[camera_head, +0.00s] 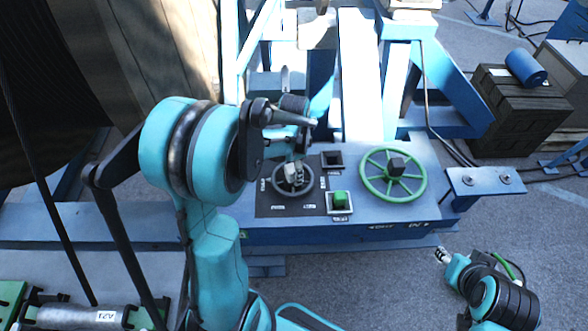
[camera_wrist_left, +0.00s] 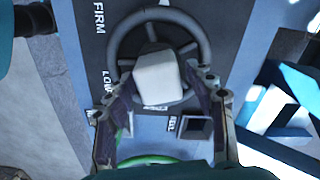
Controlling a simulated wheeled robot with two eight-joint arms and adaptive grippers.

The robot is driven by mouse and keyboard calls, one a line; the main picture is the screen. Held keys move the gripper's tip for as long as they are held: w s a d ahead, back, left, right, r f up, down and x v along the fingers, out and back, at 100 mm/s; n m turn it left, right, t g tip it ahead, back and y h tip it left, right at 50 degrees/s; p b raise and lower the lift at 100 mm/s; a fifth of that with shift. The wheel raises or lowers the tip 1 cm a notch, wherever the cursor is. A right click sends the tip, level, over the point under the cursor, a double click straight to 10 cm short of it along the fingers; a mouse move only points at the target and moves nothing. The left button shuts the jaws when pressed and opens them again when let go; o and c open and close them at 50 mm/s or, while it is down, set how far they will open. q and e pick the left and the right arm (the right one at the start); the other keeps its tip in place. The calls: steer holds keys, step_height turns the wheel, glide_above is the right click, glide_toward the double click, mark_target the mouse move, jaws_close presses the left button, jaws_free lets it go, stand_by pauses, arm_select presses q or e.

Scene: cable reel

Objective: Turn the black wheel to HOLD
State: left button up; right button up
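The black wheel (camera_head: 277,190) is a small spoked handwheel on the dark panel of the blue console. In the left wrist view its dark rim (camera_wrist_left: 203,38) and pale block-shaped hub (camera_wrist_left: 158,75) show large. My left gripper (camera_head: 293,166) is over the wheel. In the left wrist view its fingers (camera_wrist_left: 160,82) stand on either side of the hub; whether they touch it I cannot tell. Labels FIRM and LOW are readable left of the wheel; I cannot read HOLD. My right gripper (camera_head: 442,256) is low on the right, away from the console, its fingers too small to judge.
A green handwheel (camera_head: 420,181) with a dark hub is right of the black wheel. A green button (camera_head: 340,201) and a dark square recess (camera_head: 331,159) lie between them. A blue bracket (camera_head: 485,181) juts out at right. Open grey floor lies in front at right.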

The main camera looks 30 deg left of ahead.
arm_select(q)
step_height(320, 180, up, 12)
stand_by(0.7)
stand_by(0.4)
